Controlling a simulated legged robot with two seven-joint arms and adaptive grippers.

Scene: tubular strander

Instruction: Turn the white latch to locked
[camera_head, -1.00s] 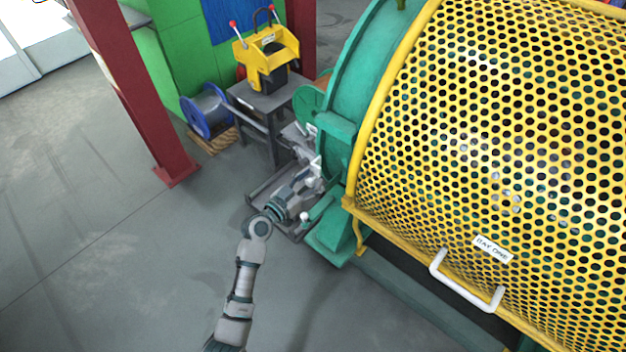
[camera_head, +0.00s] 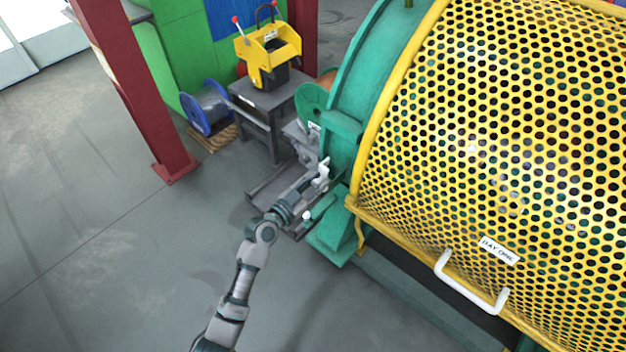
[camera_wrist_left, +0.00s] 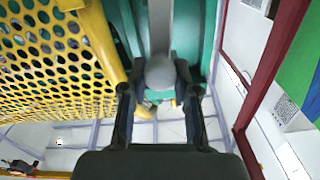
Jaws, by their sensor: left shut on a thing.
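The white latch (camera_head: 323,170) is on the green end frame of the machine, left of the yellow guard. In the left wrist view the left gripper (camera_wrist_left: 160,88) is shut on the latch. Any lock marking and the latch's exact angle are too small to read. My right gripper is not in view.
The yellow perforated guard (camera_head: 500,130) with a white handle (camera_head: 470,285) fills the right. A white ball knob (camera_head: 306,215) is just below the left gripper. The floor at left is clear.

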